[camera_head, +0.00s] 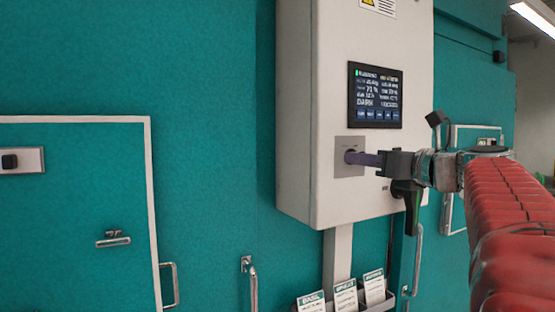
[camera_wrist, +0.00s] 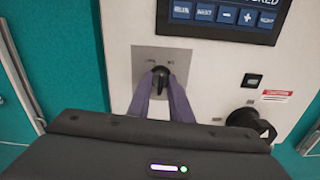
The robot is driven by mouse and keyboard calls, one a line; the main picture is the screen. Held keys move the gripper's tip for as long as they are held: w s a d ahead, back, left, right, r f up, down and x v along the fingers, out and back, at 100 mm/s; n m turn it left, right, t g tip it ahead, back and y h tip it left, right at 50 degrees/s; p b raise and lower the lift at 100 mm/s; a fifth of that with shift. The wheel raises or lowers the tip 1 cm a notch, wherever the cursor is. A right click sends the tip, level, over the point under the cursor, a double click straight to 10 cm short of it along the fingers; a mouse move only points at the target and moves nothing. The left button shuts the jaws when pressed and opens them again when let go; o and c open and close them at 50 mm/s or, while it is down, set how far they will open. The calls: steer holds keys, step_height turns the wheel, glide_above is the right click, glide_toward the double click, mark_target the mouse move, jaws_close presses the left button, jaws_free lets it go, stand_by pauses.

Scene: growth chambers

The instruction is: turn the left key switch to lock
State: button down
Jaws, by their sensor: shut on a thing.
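The left key switch (camera_wrist: 160,82) is a dark key on a grey square plate (camera_wrist: 176,60) below the screen, low on the white control box. The plate also shows in the head view (camera_head: 345,168). My gripper (camera_wrist: 161,80) reaches the plate from the right, and its two purple fingers are shut on the key. In the head view the fingers (camera_head: 364,158) hide most of the key. The plate's markings are too small to read.
The white box (camera_head: 330,60) carries a screen (camera_head: 375,95). A black round knob (camera_wrist: 243,118) and a small black switch (camera_wrist: 252,80) sit right of the plate. Below hang card holders (camera_head: 345,298). Teal doors with handles (camera_head: 168,285) stand to the left.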

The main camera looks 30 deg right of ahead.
steer(key=n, duration=0.6)
steer(key=shift+f+n, duration=0.15)
steer(key=shift+n, duration=0.25)
steer(key=c, duration=1.9)
jaws_free()
steer(key=shift+c, duration=0.2)
steer(key=s, duration=1.3)
steer(key=shift+s+d, duration=0.25)
steer(key=shift+s, duration=0.15)
